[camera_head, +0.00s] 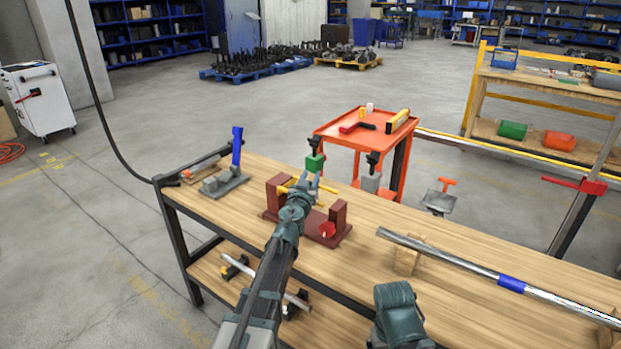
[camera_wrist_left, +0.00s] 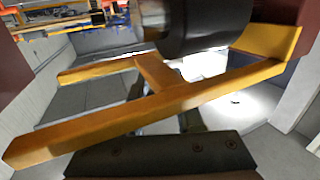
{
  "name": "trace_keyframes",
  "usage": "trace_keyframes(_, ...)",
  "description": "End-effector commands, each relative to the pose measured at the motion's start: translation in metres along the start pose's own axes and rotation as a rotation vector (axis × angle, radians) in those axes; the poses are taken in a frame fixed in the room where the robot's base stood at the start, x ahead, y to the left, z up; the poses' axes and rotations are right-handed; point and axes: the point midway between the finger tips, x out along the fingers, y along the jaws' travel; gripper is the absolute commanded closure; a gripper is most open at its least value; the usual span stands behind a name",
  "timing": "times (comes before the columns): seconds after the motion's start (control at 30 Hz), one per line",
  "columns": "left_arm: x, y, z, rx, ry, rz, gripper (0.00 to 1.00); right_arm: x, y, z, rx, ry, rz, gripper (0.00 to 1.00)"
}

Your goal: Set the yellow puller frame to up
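The yellow puller frame (camera_head: 287,190) sits on a dark red fixture (camera_head: 276,193) with two upright blocks on the workbench. In the left wrist view its bars (camera_wrist_left: 120,120) run slanting across the picture, with a crosspiece between them, under a dark cylinder (camera_wrist_left: 205,22). My left gripper (camera_head: 309,183) is at the frame, between the blocks; its two fingers look spread apart. The frame's bar partly hides the fingers in the left wrist view, and I cannot tell whether they touch it. My right gripper is out of view; only part of my right arm shows at the bottom.
On the workbench (camera_head: 215,208), a grey clamp with a blue handle (camera_head: 237,147) stands left of the fixture. A long metal bar with a blue band (camera_head: 511,284) lies at right on a wooden block. Beyond the bench stands an orange cart (camera_head: 345,130) with tools.

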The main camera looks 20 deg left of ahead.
Motion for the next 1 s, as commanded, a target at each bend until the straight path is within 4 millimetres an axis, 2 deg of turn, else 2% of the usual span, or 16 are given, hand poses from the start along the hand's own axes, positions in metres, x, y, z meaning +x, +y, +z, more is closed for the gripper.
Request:
trace_keyframes(0.03, 0.0000, 0.0000, 0.0000, 0.000, 0.000, 0.000, 0.75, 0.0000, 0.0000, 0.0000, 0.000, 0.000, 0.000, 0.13)
trace_keyframes(0.17, 0.0000, 0.0000, 0.0000, 0.000, 0.000, 0.000, 0.99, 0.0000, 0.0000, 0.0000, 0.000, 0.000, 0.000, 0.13)
trace_keyframes(0.2, 0.0000, 0.0000, 0.0000, 0.000, 0.000, 0.000, 1.00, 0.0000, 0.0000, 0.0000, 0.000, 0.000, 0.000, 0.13)
trace_keyframes(1.0, 0.0000, 0.0001, 0.0000, 0.000, 0.000, 0.000, 1.00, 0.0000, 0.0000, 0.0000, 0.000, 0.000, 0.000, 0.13)
